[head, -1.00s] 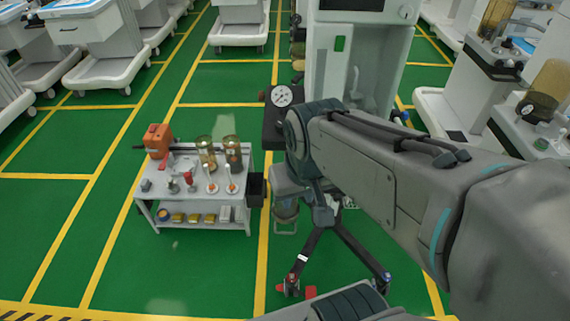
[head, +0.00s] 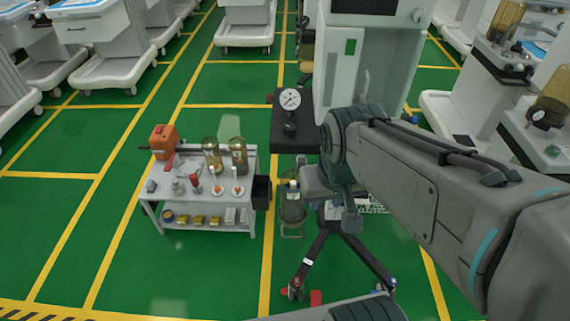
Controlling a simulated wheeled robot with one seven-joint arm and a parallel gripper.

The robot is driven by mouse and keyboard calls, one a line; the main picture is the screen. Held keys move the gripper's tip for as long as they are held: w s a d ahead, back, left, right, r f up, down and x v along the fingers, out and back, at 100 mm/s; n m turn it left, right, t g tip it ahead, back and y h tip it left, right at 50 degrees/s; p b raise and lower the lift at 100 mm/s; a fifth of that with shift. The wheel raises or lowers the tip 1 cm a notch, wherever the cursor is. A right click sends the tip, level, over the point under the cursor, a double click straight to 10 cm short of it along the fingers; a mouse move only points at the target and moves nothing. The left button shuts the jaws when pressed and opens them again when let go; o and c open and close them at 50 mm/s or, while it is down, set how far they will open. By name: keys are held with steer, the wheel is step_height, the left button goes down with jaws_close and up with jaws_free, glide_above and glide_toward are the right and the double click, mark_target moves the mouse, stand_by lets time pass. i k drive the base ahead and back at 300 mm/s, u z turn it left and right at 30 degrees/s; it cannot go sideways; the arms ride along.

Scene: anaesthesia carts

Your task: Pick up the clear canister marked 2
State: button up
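A clear canister (head: 292,207) stands low beside the dark stand, right of the small grey cart, with my arm close to its right. I cannot read a number on it. Two amber-tinted clear canisters, one on the left (head: 211,158) and one on the right (head: 238,157), stand on the back of the cart top; no number is legible on them either. My arm comes in from the right and bends down near the dark stand. The fingers of my gripper cannot be made out; they seem hidden behind or below the arm.
The small grey cart (head: 162,198) carries an orange device (head: 162,141) and several small items. A dark shelf with a round gauge (head: 290,99) and a tall white machine (head: 345,75) stand behind my arm. Green floor is free left of the cart.

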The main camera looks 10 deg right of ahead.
mark_target(292, 208)
steer(key=k, duration=0.5)
steer(key=u, duration=1.75)
steer(key=i, duration=1.95)
steer(key=z, duration=4)
steer(key=i, duration=0.5)
steer(key=u, duration=0.1)
